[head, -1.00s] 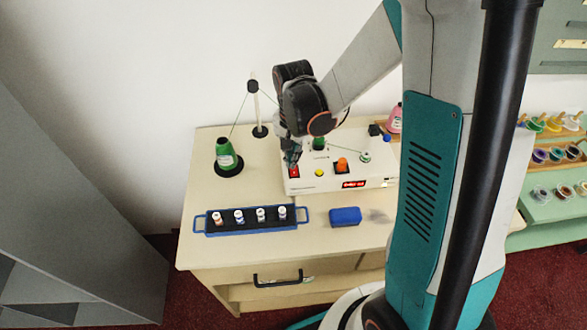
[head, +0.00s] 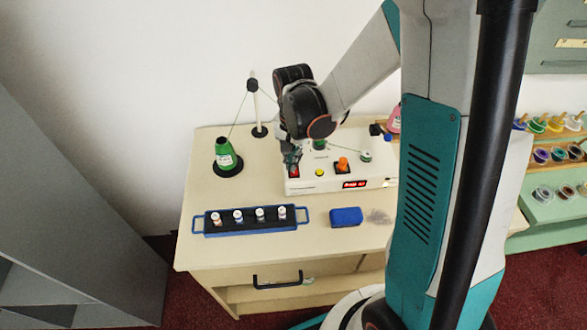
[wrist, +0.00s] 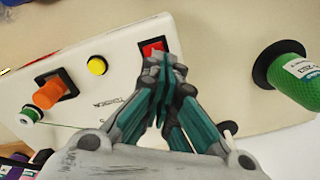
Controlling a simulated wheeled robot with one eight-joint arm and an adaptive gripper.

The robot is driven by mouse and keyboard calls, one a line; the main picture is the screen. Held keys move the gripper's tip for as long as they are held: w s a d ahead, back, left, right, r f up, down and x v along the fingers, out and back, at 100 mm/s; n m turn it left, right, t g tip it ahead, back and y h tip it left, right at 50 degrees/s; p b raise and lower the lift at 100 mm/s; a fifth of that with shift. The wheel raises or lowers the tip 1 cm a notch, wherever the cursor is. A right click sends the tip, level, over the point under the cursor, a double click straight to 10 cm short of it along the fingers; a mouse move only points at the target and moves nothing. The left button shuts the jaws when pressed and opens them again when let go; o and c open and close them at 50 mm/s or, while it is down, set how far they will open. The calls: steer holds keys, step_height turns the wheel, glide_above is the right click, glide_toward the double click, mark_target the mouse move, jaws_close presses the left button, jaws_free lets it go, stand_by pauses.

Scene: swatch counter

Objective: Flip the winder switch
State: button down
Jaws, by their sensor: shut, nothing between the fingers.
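The winder (head: 325,180) is a white box on the counter, with a red rocker switch (wrist: 152,47) at its front left. The switch also shows in the head view (head: 293,173), just below the fingertips. On the box are a yellow button (wrist: 97,66), an orange knob (wrist: 48,91) and a lit red display (head: 354,184). My gripper (wrist: 163,58) is shut and empty, its fingertips at the edge of the red switch, covering part of it. I cannot tell whether they touch it.
A green thread cone (head: 224,153) stands left of the winder, with a thread post (head: 257,112) behind. A blue tray (head: 248,230) of small spools and a blue block (head: 346,216) lie in front.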

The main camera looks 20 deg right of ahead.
steer(key=shift+f, duration=0.15)
steer(key=shift+r+p, duration=2.3)
steer(key=shift+r, duration=1.25)
steer(key=s+r+n+t+b, duration=0.7)
steer(key=s+r+n, duration=0.2)
steer(key=s, duration=0.5)
steer(key=shift+s+a+r, duration=0.15)
steer(key=shift+s+r, duration=0.1)
steer(key=shift+r, duration=0.15)
